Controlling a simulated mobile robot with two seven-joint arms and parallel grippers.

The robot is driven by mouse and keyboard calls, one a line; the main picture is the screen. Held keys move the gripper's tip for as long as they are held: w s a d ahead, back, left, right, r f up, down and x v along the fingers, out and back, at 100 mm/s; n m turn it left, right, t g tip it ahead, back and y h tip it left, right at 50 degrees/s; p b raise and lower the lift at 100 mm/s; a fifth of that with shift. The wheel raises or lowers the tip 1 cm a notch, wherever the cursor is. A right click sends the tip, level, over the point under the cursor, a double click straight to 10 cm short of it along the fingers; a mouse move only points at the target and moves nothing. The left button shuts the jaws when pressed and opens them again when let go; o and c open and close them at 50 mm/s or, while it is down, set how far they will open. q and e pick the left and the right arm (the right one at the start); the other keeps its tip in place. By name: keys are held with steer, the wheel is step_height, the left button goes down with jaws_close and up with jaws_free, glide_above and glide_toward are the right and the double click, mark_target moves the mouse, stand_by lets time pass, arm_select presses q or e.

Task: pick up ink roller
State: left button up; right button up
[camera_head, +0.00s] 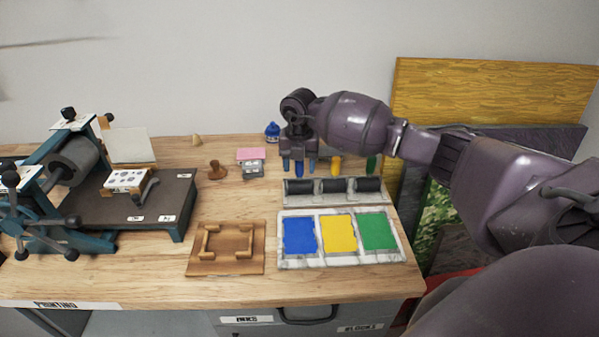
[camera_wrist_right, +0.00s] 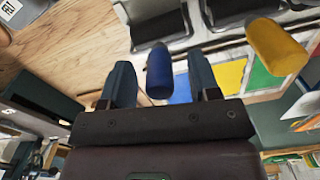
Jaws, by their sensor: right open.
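Three ink rollers with black cylinders lie side by side in a grey rack behind the ink tray. The left one (camera_head: 300,186) has a blue handle, which shows in the wrist view (camera_wrist_right: 159,75). The middle roller (camera_head: 334,185) has a yellow handle (camera_wrist_right: 277,46), and the right roller (camera_head: 368,184) a green handle (camera_head: 371,163). My right gripper (camera_head: 298,167) is open and points down at the blue handle. In the wrist view its two fingers stand on either side of that handle, with gaps visible. My left gripper is not in view.
A white tray (camera_head: 283,262) with blue, yellow and green ink sits in front of the rack. A wooden frame (camera_head: 226,268), a brown stamp (camera_head: 215,171), a pink-topped block (camera_head: 251,155) and a blue bottle (camera_head: 272,132) stand nearby. A printing press (camera_head: 130,208) fills the left.

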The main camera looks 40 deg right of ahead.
steer(key=shift+f, duration=0.55)
steer(key=shift+c, duration=0.4)
jaws_close()
steer(key=shift+r, duration=0.1)
step_height(320, 180, up, 20)
steer(key=shift+p, duration=0.3)
